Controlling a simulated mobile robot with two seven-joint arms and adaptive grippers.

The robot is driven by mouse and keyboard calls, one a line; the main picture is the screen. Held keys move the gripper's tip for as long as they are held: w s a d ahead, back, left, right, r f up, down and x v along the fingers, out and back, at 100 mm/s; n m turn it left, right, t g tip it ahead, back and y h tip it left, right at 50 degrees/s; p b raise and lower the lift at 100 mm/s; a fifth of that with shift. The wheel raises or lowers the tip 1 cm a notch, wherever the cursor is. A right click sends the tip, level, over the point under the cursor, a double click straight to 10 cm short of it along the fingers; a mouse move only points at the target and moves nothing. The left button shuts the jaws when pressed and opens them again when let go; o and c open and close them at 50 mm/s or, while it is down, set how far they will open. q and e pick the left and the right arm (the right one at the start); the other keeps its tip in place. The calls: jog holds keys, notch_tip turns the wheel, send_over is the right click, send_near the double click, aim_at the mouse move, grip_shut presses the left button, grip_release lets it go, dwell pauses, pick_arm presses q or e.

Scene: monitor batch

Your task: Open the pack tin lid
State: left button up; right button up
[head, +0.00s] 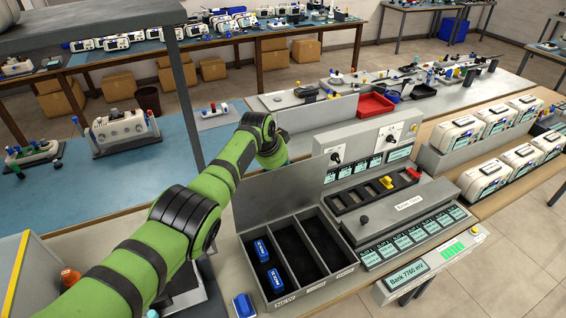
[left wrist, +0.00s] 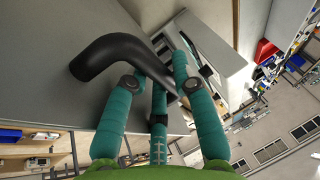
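The pack tin (head: 322,290), a dark grey box with three compartments and a NEW label, stands on the bench. Its lid (head: 285,190) is a grey panel standing up along the back edge. Blue packs (head: 270,280) lie in the left compartment; the other two look empty. My green left arm reaches past the lid's left side. Its gripper is mostly hidden in the head view. In the left wrist view, the teal fingers of my left gripper (left wrist: 160,85) are beside a thick black curved handle (left wrist: 105,60) on a grey panel; their grip on it is unclear. My right gripper is out of view.
A blue pack (head: 243,305) lies on the bench left of the tin. A grey bank station (head: 410,205) with displays and a yellow piece stands close to its right. A grey post (head: 185,80) rises behind my arm. White devices (head: 490,125) line the right bench.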

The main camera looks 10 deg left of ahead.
pick_arm(q)
jog(key=shift+t, duration=0.4)
jog(key=a+r, duration=0.1)
jog(key=r, duration=0.1)
jog(key=s+a+r, duration=0.1)
jog(key=r, duration=0.2)
jog(key=s+a+r, duration=0.1)
jog(key=r, duration=0.1)
jog(key=shift+a+r, duration=0.2)
jog(key=shift+w+d+f, duration=0.25)
jog(key=shift+w+f, duration=0.05)
jog(key=shift+w, duration=0.05)
jog(key=shift+w+d+f, duration=0.2)
jog(key=shift+w, duration=0.1)
jog(key=shift+p, duration=0.5)
jog(key=shift+s, duration=0.2)
jog(key=shift+s+a+r, duration=0.1)
jog(key=shift+s+r, duration=0.05)
jog(key=shift+r, duration=0.1)
jog(key=shift+s+r, duration=0.15)
jog(key=shift+r, duration=0.35)
jog(key=v, duration=1)
jog(key=shift+r, duration=0.25)
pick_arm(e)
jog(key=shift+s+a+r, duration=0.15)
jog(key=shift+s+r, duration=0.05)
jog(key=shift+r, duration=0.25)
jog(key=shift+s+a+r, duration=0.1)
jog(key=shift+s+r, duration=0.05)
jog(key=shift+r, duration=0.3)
